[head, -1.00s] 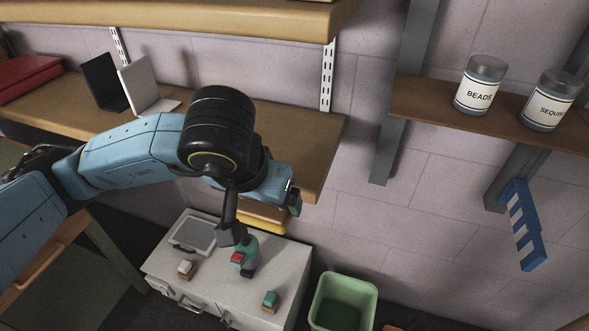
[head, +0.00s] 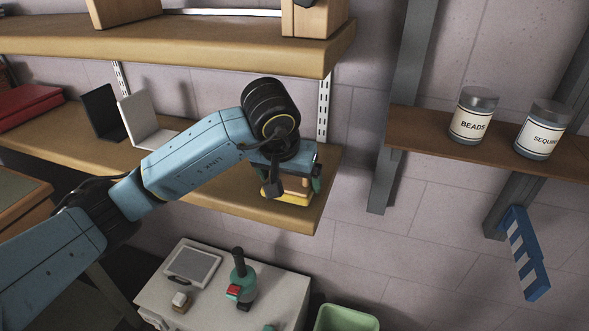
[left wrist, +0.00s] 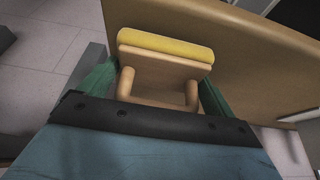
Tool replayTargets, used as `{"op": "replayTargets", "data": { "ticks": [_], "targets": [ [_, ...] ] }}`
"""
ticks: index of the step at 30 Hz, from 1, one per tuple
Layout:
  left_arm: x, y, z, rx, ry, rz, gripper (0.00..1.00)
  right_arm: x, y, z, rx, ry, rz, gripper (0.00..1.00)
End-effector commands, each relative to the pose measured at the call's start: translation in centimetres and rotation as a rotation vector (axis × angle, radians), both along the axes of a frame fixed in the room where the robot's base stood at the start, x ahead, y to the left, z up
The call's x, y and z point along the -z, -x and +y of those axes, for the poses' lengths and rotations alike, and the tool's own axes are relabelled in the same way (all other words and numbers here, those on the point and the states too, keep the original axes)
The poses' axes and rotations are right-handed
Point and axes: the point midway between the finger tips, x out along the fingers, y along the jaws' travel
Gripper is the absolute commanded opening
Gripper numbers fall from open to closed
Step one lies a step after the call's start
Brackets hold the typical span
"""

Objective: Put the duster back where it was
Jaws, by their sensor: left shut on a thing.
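The duster (head: 289,197) has a yellow pad and a pale wooden back with a wooden handle. In the left wrist view the duster (left wrist: 165,50) sits between the green fingers, yellow pad facing away from the wrist. My left gripper (head: 294,180) is shut on its handle. Gripper and duster are at the right end of the lower wall shelf (head: 225,200), close to its front edge. I cannot tell whether the duster touches the shelf. My arm hides part of it in the head view. My right gripper is not in view.
An upper shelf (head: 200,45) hangs above. A white cabinet (head: 280,295) with small items and a green bin (head: 345,318) are below. Jars (head: 474,115) stand on a right-hand shelf.

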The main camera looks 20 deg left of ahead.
Motion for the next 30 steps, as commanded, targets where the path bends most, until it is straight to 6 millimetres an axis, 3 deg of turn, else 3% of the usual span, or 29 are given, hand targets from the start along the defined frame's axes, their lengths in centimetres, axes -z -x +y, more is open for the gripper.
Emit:
{"op": "replayTargets", "data": {
  "ticks": [7, 22, 23, 24, 30],
  "targets": [
    [-0.1, -3.3, -0.2, -0.001, 0.003, 0.001, 0.69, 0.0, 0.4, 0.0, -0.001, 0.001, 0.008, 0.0],
    [0.9, -3.2, -0.1, 0.0, 0.0, -0.001, 0.69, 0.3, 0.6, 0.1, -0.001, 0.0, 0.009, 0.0],
    [0.9, -3.2, -0.1, 0.0, 0.001, 0.0, 0.92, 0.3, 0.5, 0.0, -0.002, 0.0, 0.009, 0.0],
    [0.9, -3.2, -0.1, 0.0, 0.001, 0.0, 0.97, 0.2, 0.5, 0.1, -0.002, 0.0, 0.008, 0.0],
    [0.8, -3.2, -0.1, 0.0, 0.001, 0.0, 1.0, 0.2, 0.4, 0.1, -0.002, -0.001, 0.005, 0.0]
  ]
}}
